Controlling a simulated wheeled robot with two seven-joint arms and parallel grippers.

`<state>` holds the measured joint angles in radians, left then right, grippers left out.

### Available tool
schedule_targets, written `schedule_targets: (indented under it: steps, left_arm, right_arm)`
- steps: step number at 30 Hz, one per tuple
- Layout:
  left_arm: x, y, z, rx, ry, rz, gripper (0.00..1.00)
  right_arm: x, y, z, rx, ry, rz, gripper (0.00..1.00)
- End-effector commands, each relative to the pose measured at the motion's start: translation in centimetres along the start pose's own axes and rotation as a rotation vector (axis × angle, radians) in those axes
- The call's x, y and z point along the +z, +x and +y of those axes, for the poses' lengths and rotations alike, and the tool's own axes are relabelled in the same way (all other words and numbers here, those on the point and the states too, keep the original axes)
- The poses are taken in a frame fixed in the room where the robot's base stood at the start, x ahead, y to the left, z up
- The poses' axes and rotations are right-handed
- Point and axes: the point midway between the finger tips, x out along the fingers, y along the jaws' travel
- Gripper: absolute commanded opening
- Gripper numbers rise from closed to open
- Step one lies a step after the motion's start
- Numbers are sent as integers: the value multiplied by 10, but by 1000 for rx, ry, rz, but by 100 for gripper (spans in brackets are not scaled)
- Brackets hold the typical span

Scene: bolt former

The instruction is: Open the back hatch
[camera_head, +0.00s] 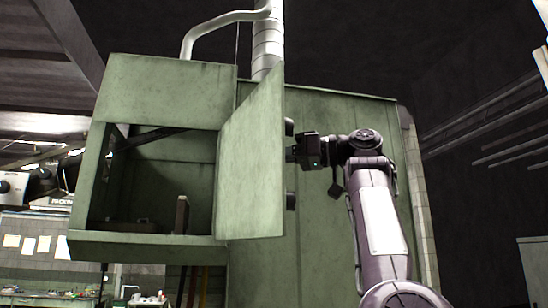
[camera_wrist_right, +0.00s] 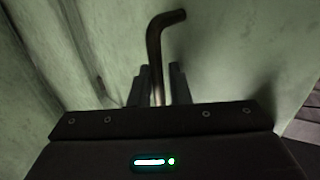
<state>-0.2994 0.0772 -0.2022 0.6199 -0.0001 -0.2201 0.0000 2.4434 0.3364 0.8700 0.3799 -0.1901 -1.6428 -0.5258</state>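The green cabinet (camera_head: 165,92) has a large square opening on its left side. A green hatch panel (camera_head: 252,165) stands swung outward at the right of this opening. My right gripper (camera_head: 294,154) is beside the panel's right edge, its fingertips partly hidden there. In the right wrist view, a bent metal handle (camera_wrist_right: 154,45) rises between the two dark fingers of my right gripper (camera_wrist_right: 161,86). My left gripper is in neither view.
Dark fittings (camera_head: 290,201) sit by the panel's right edge. A silver duct (camera_head: 267,45) rises above the cabinet. A low bench (camera_head: 70,290) with small items stands at the lower left. The space right of my right arm looks free.

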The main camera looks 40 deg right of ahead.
Motion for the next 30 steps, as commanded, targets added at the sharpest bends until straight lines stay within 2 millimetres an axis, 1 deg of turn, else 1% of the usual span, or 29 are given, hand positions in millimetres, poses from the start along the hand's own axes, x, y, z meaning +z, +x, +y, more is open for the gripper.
schedule_targets:
  steps: [4, 7, 16, 21, 24, 30]
  left_arm:
    - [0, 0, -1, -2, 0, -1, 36]
    - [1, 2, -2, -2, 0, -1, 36]
    - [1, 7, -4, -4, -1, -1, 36]
    - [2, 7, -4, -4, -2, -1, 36]
    - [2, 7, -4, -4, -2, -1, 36]
    - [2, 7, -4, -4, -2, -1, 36]
  right_arm:
    - [0, -1, 0, 0, -1, 0, 17]
    - [0, -8, 0, 2, -1, 2, 17]
    - [0, -58, 0, 1, 0, 3, 17]
    - [0, -75, 0, 0, 0, 1, 17]
    - [0, -78, 0, 0, 0, 0, 17]
    - [0, -78, 0, 0, 0, -1, 17]
